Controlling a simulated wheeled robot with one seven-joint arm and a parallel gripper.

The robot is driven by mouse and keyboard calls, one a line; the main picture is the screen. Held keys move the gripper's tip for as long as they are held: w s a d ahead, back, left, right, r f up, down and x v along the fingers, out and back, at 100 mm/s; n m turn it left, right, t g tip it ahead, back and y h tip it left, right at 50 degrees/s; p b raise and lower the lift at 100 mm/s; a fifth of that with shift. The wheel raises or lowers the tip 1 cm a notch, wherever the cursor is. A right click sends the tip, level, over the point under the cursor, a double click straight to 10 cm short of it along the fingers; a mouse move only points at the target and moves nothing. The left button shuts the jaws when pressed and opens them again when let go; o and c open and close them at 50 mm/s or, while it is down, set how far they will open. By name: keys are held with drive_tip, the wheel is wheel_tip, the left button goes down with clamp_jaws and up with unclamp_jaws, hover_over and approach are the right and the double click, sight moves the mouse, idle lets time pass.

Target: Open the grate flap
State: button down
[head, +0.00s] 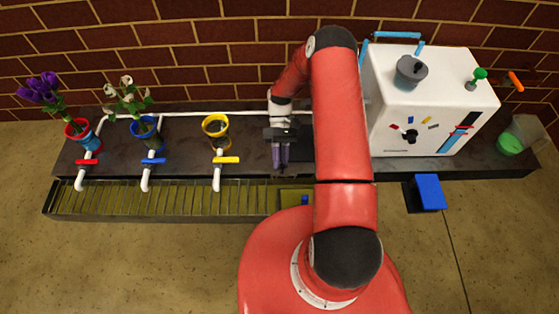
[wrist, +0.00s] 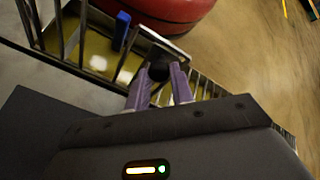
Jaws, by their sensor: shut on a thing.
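The slatted grate (head: 160,200) runs along the front of the dark counter. At its right end is an olive-yellow section (head: 296,197) with a small blue piece (head: 304,201), partly behind my arm. In the wrist view, the yellow surface (wrist: 96,52) and blue piece (wrist: 122,31) show beside large, spaced metal bars (wrist: 66,40). My gripper (head: 279,166) points down at the counter's front edge. Its purple fingers (wrist: 157,88) are closed around a dark rounded knob (wrist: 156,66) by the frame's edge. I cannot tell the flap's exact angle.
Potted purple flowers (head: 48,90), potted white flowers (head: 128,100) and a yellow pot (head: 216,126) stand behind white pipes with coloured handles. A white machine (head: 428,90) stands right of my arm. A blue box (head: 430,192) sits before the counter. Floor at the front left is clear.

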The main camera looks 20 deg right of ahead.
drive_tip(key=shift+w+d+f+b, duration=0.3)
drive_tip(key=shift+w+d+f, duration=0.2)
drive_tip(key=shift+w, duration=0.25)
drive_tip(key=c, duration=1.2)
unclamp_jaws()
drive_tip(key=shift+d, duration=0.1)
drive_tip(key=shift+r, duration=0.1)
drive_tip(key=v, duration=0.7)
drive_tip(key=shift+w+r, duration=0.25)
